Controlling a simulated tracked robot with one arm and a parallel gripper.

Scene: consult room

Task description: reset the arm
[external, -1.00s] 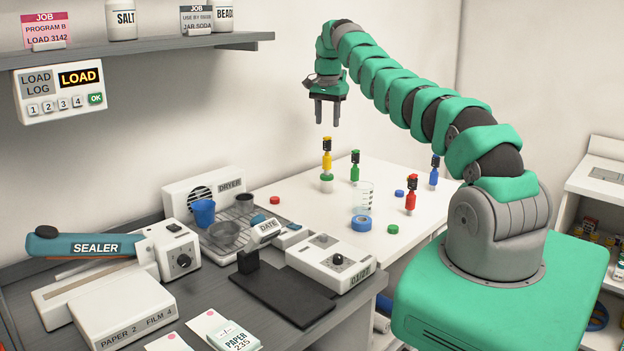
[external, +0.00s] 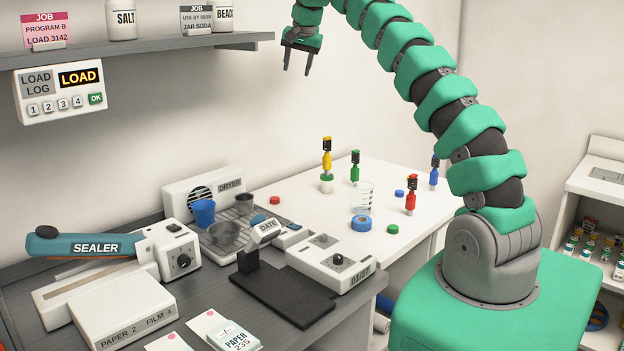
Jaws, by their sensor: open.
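My gripper (external: 296,72) is open and empty, its two dark fingers pointing down. It hangs high in front of the back wall, to the right of the wall shelf's end and well above the white table. My green segmented arm arches up from its base at the right, and the top of the arch is cut off by the upper picture edge. Nothing touches the fingers.
The white table (external: 310,190) holds yellow, green, red and blue-topped tools, a beaker (external: 363,196) and loose caps. The grey counter (external: 205,285) holds the sealer (external: 85,246), dryer tray and date stamper. The wall shelf (external: 150,44) is left of my gripper.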

